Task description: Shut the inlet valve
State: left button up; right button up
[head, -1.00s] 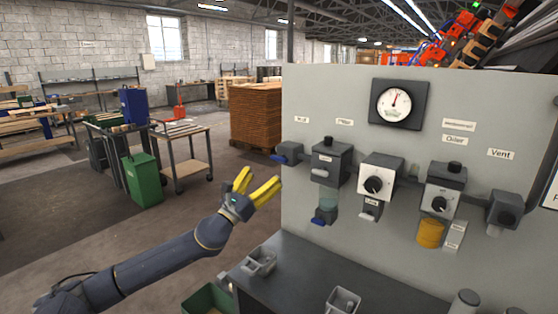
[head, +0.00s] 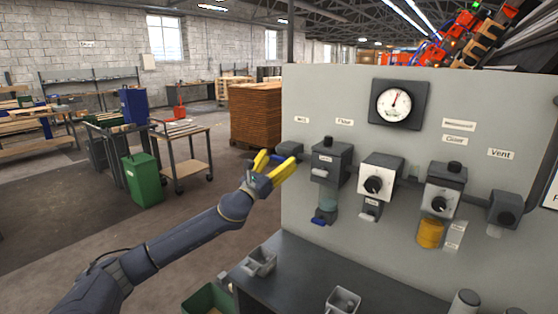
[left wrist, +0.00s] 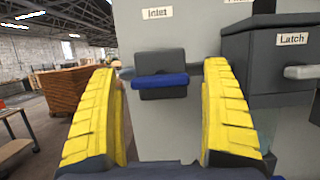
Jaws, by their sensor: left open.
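The inlet valve (left wrist: 161,71) is a dark grey block under the "Inlet" label on the grey panel. Its blue lever handle (left wrist: 160,81) lies horizontal across the front of the block in the left wrist view. My left gripper (head: 278,166) has yellow fingers and is open. In the left wrist view the fingers (left wrist: 161,115) stand on either side of the handle, with a gap on each side; I cannot tell whether they touch it. My right gripper is not in view.
To the right on the panel (head: 340,90) are the Latch unit (head: 331,160), a dial unit (head: 379,176), further devices and a round gauge (head: 394,104). A dark bench top (head: 300,275) with small grey holders lies below. Open floor is on the left.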

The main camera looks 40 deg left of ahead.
pick_arm(q)
jog(key=shift+w+r, duration=0.1)
jog(key=shift+w, duration=0.1)
dwell(0.3)
jog(key=c, duration=1.3)
